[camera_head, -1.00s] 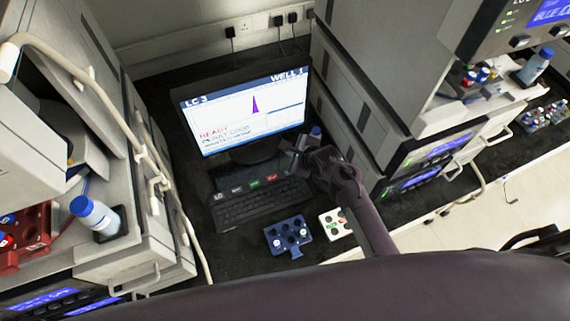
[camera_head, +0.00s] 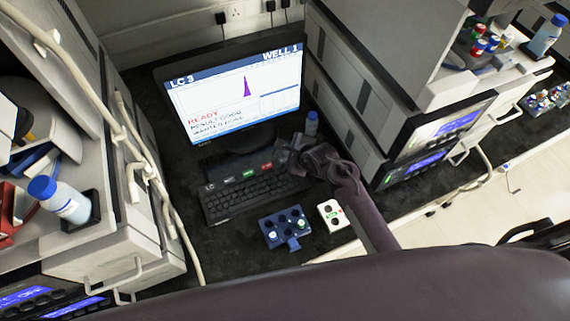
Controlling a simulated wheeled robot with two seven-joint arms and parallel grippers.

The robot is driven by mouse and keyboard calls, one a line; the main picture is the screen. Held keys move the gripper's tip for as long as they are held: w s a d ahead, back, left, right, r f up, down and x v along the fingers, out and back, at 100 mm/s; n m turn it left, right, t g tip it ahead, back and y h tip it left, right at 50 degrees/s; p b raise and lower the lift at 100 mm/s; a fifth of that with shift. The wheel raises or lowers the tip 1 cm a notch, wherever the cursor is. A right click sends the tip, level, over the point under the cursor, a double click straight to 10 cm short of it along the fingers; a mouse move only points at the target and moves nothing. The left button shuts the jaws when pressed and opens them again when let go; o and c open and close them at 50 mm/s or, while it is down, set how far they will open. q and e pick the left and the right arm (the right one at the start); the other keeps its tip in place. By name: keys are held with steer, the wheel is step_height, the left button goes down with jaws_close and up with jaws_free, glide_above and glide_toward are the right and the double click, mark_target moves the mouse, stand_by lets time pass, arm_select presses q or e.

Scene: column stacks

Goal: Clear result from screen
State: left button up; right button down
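The monitor (camera_head: 235,95) shows "LC 3", "WELL 1", a purple peak and the words "READY" and "RESULT GOOD"; the line under them is hard to read. My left gripper is not in view.
A blue vial rack (camera_head: 285,227) and a white rack (camera_head: 333,215) stand in front of the keyboard. A small blue-capped bottle (camera_head: 311,123) stands behind my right gripper. Instrument stacks flank the monitor; a blue-capped bottle (camera_head: 68,203) stands at left.

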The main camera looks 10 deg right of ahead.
steer(key=shift+f+b, duration=0.3)
steer(key=shift+f, duration=0.6)
stand_by(1.3)
steer(key=shift+f, duration=0.1)
steer(key=shift+f, duration=0.3)
steer(key=shift+f, duration=0.45)
stand_by(0.5)
steer(key=shift+r, duration=0.1)
steer(key=shift+r+p, duration=0.75)
steer(key=shift+p, duration=0.15)
